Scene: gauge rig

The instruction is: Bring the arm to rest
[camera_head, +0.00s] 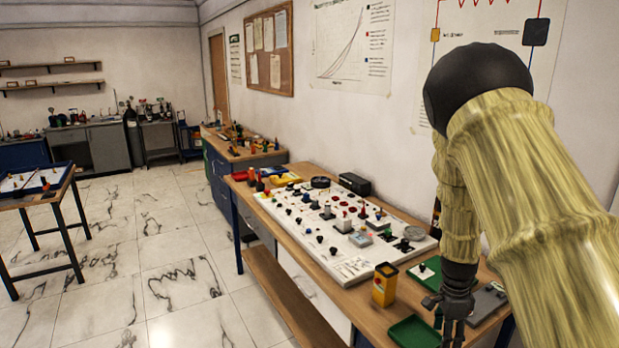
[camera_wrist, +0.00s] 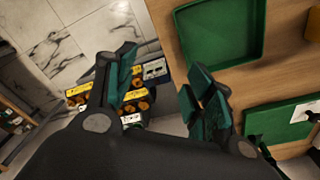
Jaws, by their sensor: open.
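My arm, in pale yellow-green segments with a black joint, fills the right side of the head view. My gripper (camera_head: 452,310) hangs from it, pointing down over the near right end of the workbench (camera_head: 330,268). In the wrist view my gripper (camera_wrist: 165,95) has its fingers spread well apart, with nothing between them. A green tray (camera_wrist: 222,40) lies on the bench beyond the right finger. The same tray (camera_head: 413,333) shows left of my gripper in the head view.
A white panel (camera_head: 350,268) with several knobs and switches lies along the bench. A yellow box (camera_head: 385,285) stands at its near end, close to my gripper. Open tiled floor (camera_head: 170,270) is left of the bench.

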